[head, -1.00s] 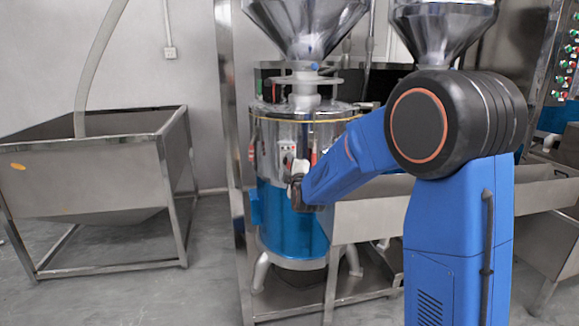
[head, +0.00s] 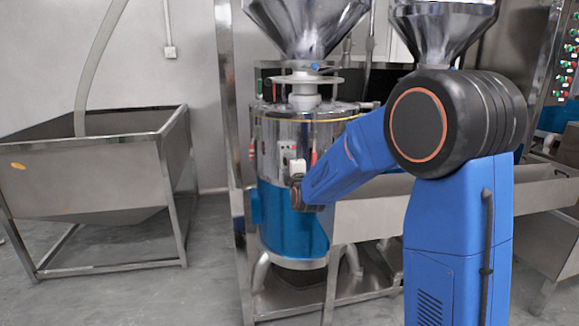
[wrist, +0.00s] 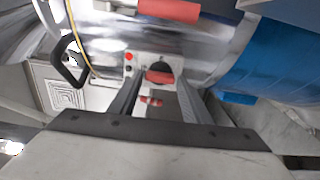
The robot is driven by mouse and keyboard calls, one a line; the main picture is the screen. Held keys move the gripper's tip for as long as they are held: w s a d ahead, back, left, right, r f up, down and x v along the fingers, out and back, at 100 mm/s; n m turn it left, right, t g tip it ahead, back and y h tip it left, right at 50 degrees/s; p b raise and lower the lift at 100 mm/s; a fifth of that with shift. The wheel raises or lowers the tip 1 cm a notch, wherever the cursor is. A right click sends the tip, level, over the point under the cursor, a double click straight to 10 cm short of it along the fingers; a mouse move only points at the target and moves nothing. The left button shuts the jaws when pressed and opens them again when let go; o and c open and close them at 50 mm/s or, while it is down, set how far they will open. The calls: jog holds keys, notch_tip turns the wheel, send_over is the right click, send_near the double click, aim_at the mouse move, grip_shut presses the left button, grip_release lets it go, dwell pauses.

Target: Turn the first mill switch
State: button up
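The first mill (head: 292,228) is a steel drum with a blue lower half, under a steel hopper. Its small switch panel (head: 287,149) is on the front, partly hidden by my wrist. In the wrist view, the switch (wrist: 160,77) has a red handle over a dark round base, beside small red and dark buttons. My gripper (wrist: 158,92) is open, with a finger on each side of the switch handle and gaps visible; contact cannot be told. In the head view my gripper (head: 297,168) is at the panel, its fingers hard to make out.
A steel trough (head: 370,208) stands right of the mill, below my arm. A steel frame post (head: 229,110) rises at its left. A large steel bin (head: 90,165) stands at left. A red bar handle (wrist: 168,11) shows near the panel. The floor between bin and mill is clear.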

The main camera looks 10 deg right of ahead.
jog(key=shift+o, duration=0.6)
jog(key=s, duration=1.7)
jog(key=shift+s, duration=0.2)
